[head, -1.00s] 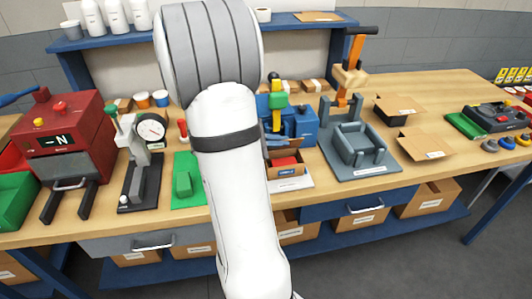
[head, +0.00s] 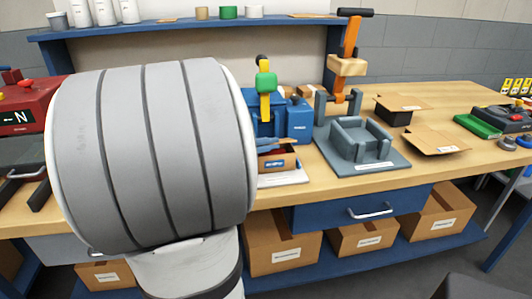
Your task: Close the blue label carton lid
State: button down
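The small brown carton with a blue label (head: 276,163) stands on a white sheet on the bench, in front of the blue press. Its left side is hidden behind my arm, and its top looks open, with a dark inside. My big grey arm joint covers much of the left half of the head view. A small grey-blue piece juts out from behind my arm just above the carton's rear left. It may be the tip of my gripper, but its fingers cannot be made out, nor whether it touches the carton.
The blue press (head: 293,118) stands close behind the carton. A grey fixture (head: 360,150) with an orange-handled clamp (head: 349,58) stands to the right. Bare bench shows along the front right edge.

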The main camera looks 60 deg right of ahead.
jog(key=shift+s+f+b, duration=0.1)
jog(key=shift+f+b, duration=0.05)
jog(key=shift+b, duration=0.2)
jog(key=c, duration=2.1)
grip_release()
jog(key=shift+c, duration=0.2)
jog(key=shift+o, duration=1)
jog(key=shift+p+v, duration=0.4)
jog(key=shift+v, duration=3.55)
jog(key=shift+f, duration=0.1)
jog(key=shift+a, duration=0.1)
